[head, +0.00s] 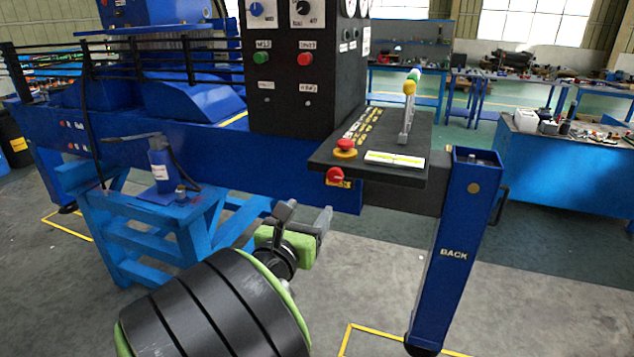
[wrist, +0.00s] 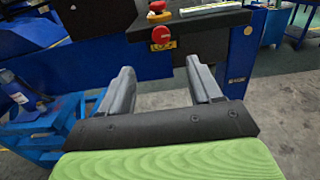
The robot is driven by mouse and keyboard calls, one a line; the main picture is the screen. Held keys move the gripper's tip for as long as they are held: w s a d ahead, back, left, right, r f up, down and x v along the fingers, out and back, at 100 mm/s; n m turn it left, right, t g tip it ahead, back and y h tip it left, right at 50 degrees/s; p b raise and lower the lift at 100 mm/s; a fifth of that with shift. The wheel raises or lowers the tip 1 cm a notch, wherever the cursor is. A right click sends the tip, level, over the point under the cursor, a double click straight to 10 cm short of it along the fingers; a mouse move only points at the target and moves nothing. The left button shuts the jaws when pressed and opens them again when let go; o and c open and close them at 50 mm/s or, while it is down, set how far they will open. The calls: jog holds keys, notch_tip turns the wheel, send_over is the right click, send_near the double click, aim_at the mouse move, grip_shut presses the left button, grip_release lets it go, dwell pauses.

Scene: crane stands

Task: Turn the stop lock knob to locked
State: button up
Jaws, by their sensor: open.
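A red knob (head: 335,176), likely the stop lock knob, sits on the front edge of the black control shelf, with a yellow label (head: 345,184) partly behind it. In the wrist view the knob (wrist: 161,33) is above the gap between my fingers, with the label just below it. I cannot read its position clearly. My gripper (head: 304,216) is open and empty, below and left of the knob in the head view, and apart from it. Both fingers of my gripper (wrist: 159,70) show in the wrist view, pointing toward the shelf.
A red mushroom button (head: 345,146) on a yellow base stands on the shelf (head: 408,176) just above the knob. Upright levers (head: 407,112) stand behind it. A blue leg (head: 455,240) marked BACK is at right. A blue stand with a hand pump (head: 160,165) is at left.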

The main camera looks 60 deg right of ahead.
jog(key=p, duration=0.4)
send_near(334, 175)
jog(key=a, duration=0.2)
jog(key=d+p, duration=0.3)
jog(key=p, duration=0.1)
jog(key=d+p, duration=0.3)
jog(key=p, duration=0.1)
jog(key=w+d+p, duration=0.1)
jog(key=d+p, duration=0.2)
jog(key=p, duration=0.1)
jog(key=shift+w+d+r, duration=0.1)
jog(key=shift+d+r, duration=0.05)
jog(key=shift+d, duration=0.45)
jog(key=shift+c, duration=0.3)
jog(key=c, duration=1)
